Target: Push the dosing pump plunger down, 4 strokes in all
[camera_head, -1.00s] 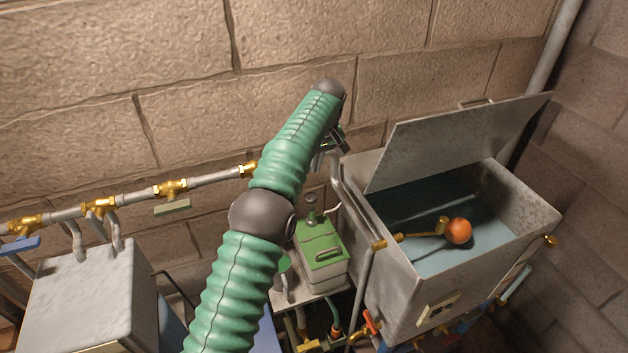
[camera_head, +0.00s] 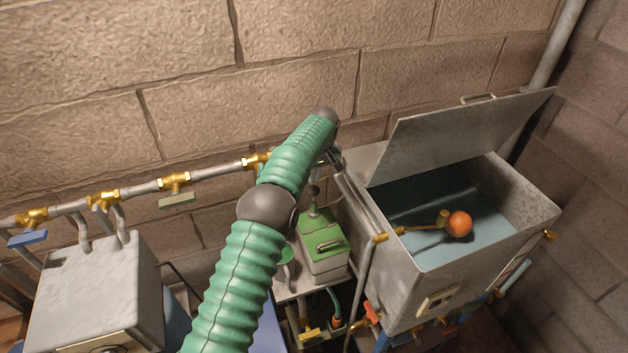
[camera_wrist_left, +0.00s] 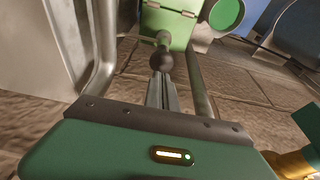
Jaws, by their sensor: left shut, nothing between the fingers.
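The dosing pump (camera_head: 322,250) is a pale box with a green lid and handle, in the middle of the head view. Its plunger has a dark round knob (camera_head: 314,191) on a thin rod, standing upright at the back. In the left wrist view the knob (camera_wrist_left: 162,60) sits just beyond my fingertips. My left gripper (camera_head: 331,160) is shut and empty above the knob, partly hidden by my green arm. Its closed fingers (camera_wrist_left: 162,88) line up with the knob; I cannot tell whether they touch it. My right gripper is not in view.
An open metal tank (camera_head: 400,270) with water and an orange float (camera_head: 459,224) stands right of the pump. A grey bent pipe (camera_head: 358,205) runs close beside the gripper. Brass valves (camera_head: 174,182) line the wall pipe at left, above a metal box (camera_head: 95,290).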

